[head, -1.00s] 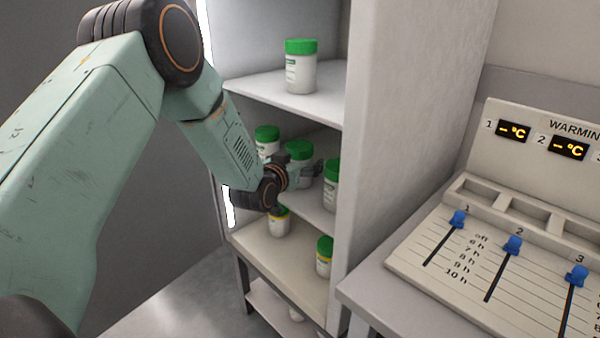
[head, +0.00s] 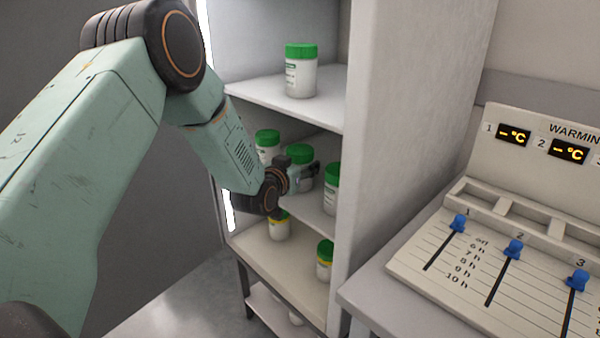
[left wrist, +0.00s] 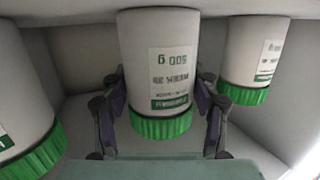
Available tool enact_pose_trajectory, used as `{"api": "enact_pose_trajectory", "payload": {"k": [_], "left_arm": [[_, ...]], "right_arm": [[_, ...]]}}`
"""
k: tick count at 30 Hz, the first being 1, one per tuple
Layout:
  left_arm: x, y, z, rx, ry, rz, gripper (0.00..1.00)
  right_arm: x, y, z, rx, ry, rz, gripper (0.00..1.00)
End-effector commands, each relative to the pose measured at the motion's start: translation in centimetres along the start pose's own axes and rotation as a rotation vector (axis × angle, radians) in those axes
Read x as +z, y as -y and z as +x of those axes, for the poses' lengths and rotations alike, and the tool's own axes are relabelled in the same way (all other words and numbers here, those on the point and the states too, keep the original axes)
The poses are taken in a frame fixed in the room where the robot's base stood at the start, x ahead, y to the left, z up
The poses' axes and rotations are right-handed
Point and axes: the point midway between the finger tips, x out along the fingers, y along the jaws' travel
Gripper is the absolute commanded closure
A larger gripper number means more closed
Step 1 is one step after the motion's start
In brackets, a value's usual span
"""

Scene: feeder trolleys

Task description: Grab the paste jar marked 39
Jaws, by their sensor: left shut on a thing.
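A white jar with a green lid (head: 300,154) stands on the middle shelf, and my left gripper (head: 300,176) reaches in around it. In the left wrist view the same jar (left wrist: 158,60) appears upside down, with a label reading 500 g. The two fingers of my left gripper (left wrist: 160,108) are shut on its sides near the lid. My right gripper is not in view.
Green-lidded jars stand close on both sides, one at left (head: 267,142) and one at right (head: 332,188). Another jar (head: 300,72) is on the shelf above, and more are below. The cabinet side wall (head: 400,110) and warming panel (head: 500,230) are at right.

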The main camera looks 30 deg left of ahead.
Motion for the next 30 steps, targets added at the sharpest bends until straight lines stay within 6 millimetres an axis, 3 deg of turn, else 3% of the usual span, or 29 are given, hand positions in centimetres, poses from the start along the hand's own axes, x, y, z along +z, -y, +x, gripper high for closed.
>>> {"api": "enact_pose_trajectory", "payload": {"k": [6,17,27,30], "left_arm": [[0.0,0.0,0.0,0.0,0.0,0.0,0.96],[-0.8,0.0,-0.1,0.0,-0.006,0.0,0.96],[-4.2,0.1,-0.8,-0.001,-0.008,0.0,0.96],[-3.5,0.1,-1.8,-0.001,-0.003,-0.001,0.96]], "right_arm": [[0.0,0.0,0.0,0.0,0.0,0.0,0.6],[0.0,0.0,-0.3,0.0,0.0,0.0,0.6],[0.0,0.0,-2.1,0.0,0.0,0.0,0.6],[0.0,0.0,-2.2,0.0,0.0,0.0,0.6]]}}
